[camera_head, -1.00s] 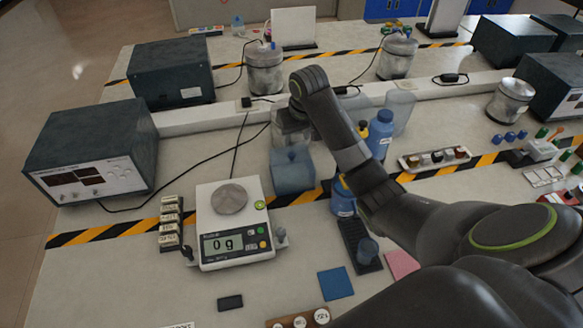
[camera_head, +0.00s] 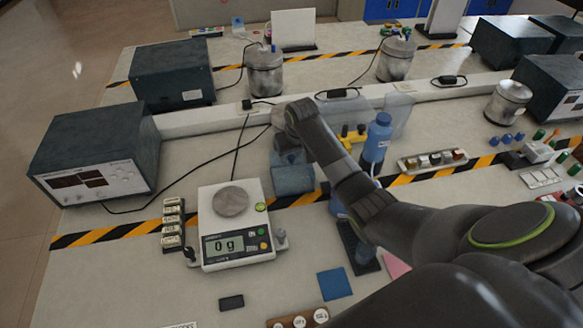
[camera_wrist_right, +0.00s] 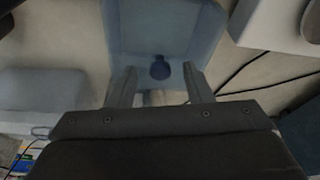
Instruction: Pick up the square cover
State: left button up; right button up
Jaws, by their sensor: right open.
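The square cover (camera_head: 293,180) is a blue, see-through box standing on the bench behind the scale. In the right wrist view its pale blue top (camera_wrist_right: 160,35) carries a small dark round knob (camera_wrist_right: 160,68). My right gripper (camera_head: 290,152) is over the cover and hides part of its top. In the wrist view the two fingers of the right gripper (camera_wrist_right: 160,82) are spread apart, one on each side of the knob, with gaps between them and it. Whether the fingertips reach down to the top surface I cannot tell. My left gripper is not in view.
A scale (camera_head: 235,228) reading 0 g stands in front left of the cover. A blue bottle (camera_head: 376,142) stands to its right, partly behind my right arm. A metal canister (camera_head: 265,72) and a cable are behind. A blue square pad (camera_head: 335,284) lies in front.

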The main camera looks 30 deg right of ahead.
grip_shut()
dwell(0.3)
